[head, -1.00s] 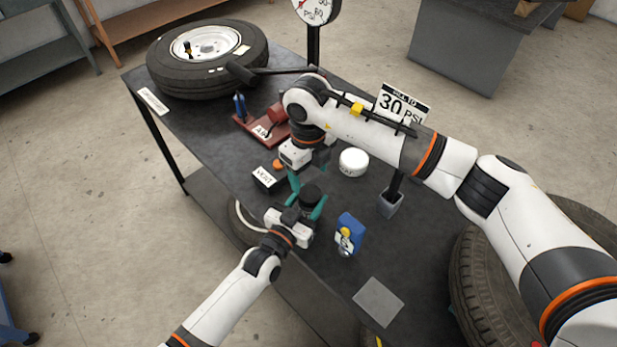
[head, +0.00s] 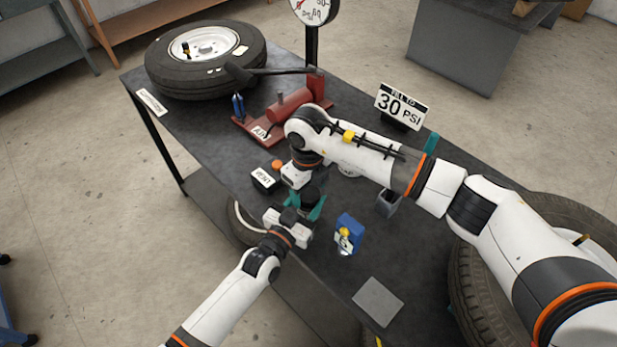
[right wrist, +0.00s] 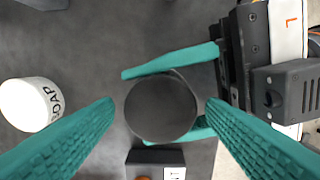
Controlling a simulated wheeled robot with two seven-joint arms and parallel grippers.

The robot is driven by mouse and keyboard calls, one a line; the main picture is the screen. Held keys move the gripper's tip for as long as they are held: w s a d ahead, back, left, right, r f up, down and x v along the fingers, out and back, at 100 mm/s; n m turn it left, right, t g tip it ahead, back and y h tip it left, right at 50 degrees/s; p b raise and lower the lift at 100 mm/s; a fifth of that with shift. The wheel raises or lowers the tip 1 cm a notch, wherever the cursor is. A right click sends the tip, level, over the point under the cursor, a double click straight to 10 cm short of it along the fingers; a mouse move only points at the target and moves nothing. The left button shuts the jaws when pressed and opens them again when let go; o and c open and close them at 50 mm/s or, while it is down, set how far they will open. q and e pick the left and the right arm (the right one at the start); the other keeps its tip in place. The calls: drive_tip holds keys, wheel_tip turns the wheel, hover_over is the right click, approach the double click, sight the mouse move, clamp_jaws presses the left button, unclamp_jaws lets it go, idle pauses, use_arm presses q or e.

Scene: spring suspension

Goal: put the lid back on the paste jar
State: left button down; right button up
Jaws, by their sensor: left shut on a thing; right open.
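A dark round jar (head: 311,194) is held upright-looking near the front edge of the bench. My left gripper (head: 306,207) is shut on it, with teal fingers on either side. In the right wrist view its top is a flat, plain dark disc (right wrist: 161,108); I cannot tell whether this is the lid or the jar's open mouth. No separate lid can be made out. My right gripper (right wrist: 160,104) is open over the jar, with one finger left and one right of the disc. In the head view its fingers are mostly hidden by its own hand.
A white soap tub (right wrist: 30,104) stands left in the wrist view. A small black labelled box (head: 263,179) and an orange cap (head: 277,165) are close by. A blue container (head: 349,231), red tool (head: 290,105) and tyre (head: 207,75) are also there. The bench's front right is fairly clear.

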drive_tip(key=shift+f, duration=0.3)
drive_tip(key=c, duration=1)
drive_tip(key=shift+m, duration=1.7)
drive_tip(key=o, duration=1.1)
drive_tip(key=shift+c, duration=0.2)
